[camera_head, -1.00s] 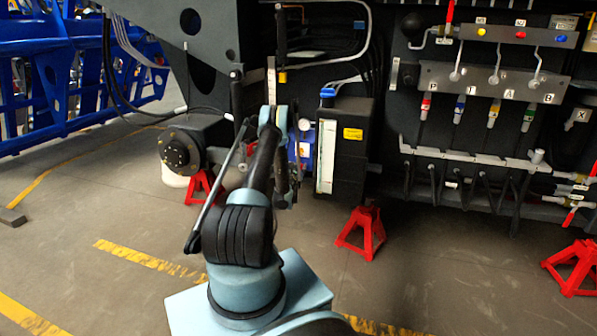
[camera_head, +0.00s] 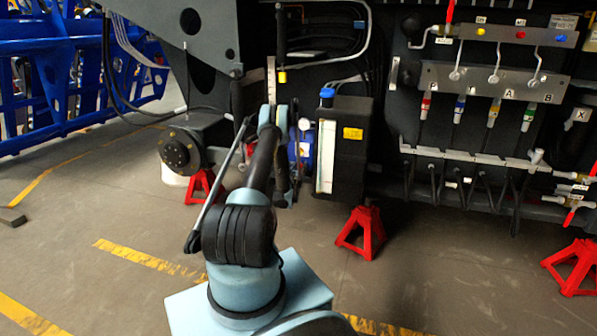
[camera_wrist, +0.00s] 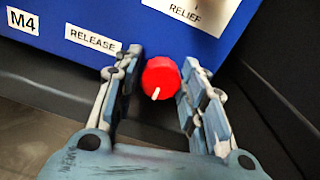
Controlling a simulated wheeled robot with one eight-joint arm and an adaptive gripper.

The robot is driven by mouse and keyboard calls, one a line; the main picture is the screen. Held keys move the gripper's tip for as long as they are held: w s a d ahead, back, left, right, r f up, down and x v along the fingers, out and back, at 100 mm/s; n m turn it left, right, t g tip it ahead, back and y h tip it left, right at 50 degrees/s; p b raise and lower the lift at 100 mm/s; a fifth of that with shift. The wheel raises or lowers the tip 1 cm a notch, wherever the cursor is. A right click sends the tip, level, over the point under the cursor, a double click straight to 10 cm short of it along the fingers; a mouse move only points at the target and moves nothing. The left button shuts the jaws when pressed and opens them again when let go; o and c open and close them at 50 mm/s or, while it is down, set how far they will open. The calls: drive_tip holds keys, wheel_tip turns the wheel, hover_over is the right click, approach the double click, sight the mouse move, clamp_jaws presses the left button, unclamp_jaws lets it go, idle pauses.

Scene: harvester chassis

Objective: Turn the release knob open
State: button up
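The red release knob (camera_wrist: 161,77) with a white pointer line shows in the wrist view, on a blue block (camera_wrist: 60,25) beside a "RELEASE" label (camera_wrist: 93,39). The pointer slants down and slightly left. My gripper (camera_wrist: 157,85) is open, with one finger on each side of the knob. A gap shows at each side; whether the knob lies fully between the fingertips in depth I cannot tell. In the head view the blue block (camera_head: 306,148) is partly hidden behind my arm, and the knob and my gripper's fingers cannot be made out.
A black tank (camera_head: 352,150) with a blue cap stands just right of the blue block. A dark hub (camera_head: 181,152) is to the left. Red stands (camera_head: 362,232) support the chassis. In the wrist view a dark wall (camera_wrist: 285,75) lies close to the right finger.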

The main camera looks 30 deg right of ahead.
sight(300, 152)
drive_tip(key=shift+r, duration=0.1)
idle(0.3)
wheel_tip(300, 152, up, 10)
drive_tip(key=shift+f, duration=0.15)
idle(0.4)
idle(0.5)
